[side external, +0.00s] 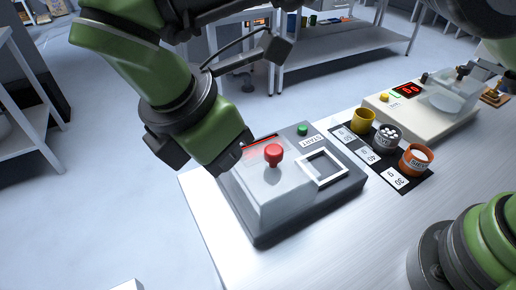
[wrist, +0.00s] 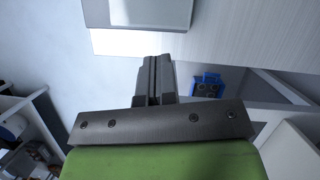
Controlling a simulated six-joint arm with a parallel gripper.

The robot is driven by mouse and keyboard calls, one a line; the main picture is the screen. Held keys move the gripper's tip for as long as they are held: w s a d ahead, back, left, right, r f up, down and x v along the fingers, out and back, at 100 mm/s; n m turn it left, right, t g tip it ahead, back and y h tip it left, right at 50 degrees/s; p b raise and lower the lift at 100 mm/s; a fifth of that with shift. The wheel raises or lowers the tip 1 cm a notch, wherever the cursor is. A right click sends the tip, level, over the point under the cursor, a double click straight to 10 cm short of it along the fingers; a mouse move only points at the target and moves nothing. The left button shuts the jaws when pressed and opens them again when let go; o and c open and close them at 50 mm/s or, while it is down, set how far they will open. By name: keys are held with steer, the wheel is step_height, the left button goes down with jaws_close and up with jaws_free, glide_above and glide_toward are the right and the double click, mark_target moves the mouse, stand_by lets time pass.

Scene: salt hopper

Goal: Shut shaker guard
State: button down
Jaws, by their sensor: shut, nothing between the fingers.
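The shaker (side external: 310,205) is a dark grey machine at the table's near left corner, with a green button and a START label. Its clear box-shaped guard (side external: 285,200) with a red knob (side external: 273,155) sits over the left part of the base. A white square frame (side external: 324,168) to its right is uncovered. My gripper (side external: 232,165) is at the guard's upper left side, close to it; I cannot tell whether they touch. In the wrist view my gripper (wrist: 155,62) has its fingers together and empty. A grey edge, perhaps of the shaker, shows at the top there.
Yellow, grey and orange cups (side external: 417,159) stand on a black numbered mat (side external: 397,180) right of the shaker. A cream machine (side external: 425,120) with a red display is behind them. Bare table (side external: 350,245) lies in front. A blue object (wrist: 208,88) shows in the wrist view.

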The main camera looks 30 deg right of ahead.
mark_target(269, 161)
steer(key=d+f, duration=0.2)
steer(key=w+d+f, duration=0.1)
steer(key=d+f, duration=0.1)
steer(key=shift+d, duration=0.2)
steer(key=shift+w+d, duration=0.15)
steer(key=shift+d, duration=0.4)
steer(key=shift+d, duration=0.1)
steer(key=shift+d, duration=0.35)
steer(key=d, duration=1.1)
steer(key=shift+d, duration=0.35)
